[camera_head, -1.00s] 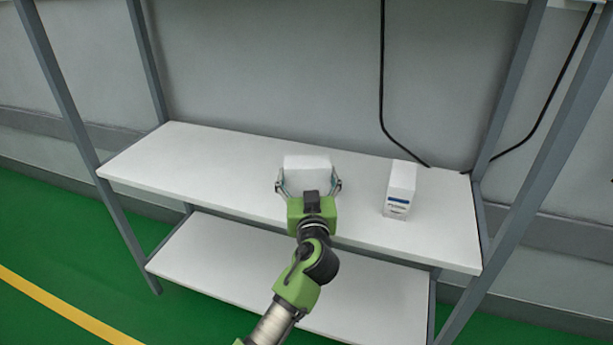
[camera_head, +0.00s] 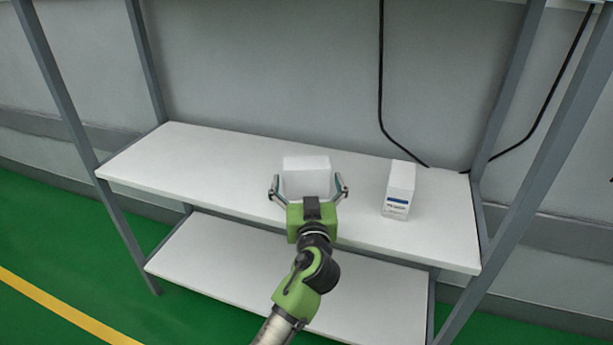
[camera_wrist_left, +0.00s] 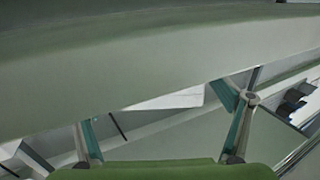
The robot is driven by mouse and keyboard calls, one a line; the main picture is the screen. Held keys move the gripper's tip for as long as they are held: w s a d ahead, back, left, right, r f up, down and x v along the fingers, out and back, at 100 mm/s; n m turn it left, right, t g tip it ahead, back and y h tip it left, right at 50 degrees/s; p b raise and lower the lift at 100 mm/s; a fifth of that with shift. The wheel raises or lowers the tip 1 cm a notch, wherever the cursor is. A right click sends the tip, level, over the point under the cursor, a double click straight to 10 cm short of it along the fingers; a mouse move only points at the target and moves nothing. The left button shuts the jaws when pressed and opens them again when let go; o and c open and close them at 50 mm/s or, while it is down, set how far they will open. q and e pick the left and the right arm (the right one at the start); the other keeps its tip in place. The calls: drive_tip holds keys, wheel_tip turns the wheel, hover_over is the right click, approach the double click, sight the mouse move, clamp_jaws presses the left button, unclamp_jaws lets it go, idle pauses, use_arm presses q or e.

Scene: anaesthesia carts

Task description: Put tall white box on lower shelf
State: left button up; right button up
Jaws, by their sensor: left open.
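A plain white box (camera_head: 307,163) stands on the upper board (camera_head: 215,165) of the shelf unit. A narrow, upright white box with a blue label (camera_head: 400,187) stands apart to its right on the same board. My left gripper (camera_head: 309,184) is open, its fingers spread either side of the plain box's near part, with gaps visible. The lower shelf (camera_head: 230,262) is bare where visible. My right gripper is not in view.
Grey uprights (camera_head: 72,115) stand at the unit's corners. Black cables (camera_head: 381,80) hang along the grey wall behind. The upper board is clear at the left. My left arm covers part of the lower shelf.

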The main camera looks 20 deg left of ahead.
use_arm(q)
drive_tip(key=v, duration=0.9)
drive_tip(key=shift+s, duration=0.25)
drive_tip(key=shift+s+d+r, duration=0.1)
drive_tip(key=shift+s+d, duration=0.1)
drive_tip(key=shift+s, duration=0.2)
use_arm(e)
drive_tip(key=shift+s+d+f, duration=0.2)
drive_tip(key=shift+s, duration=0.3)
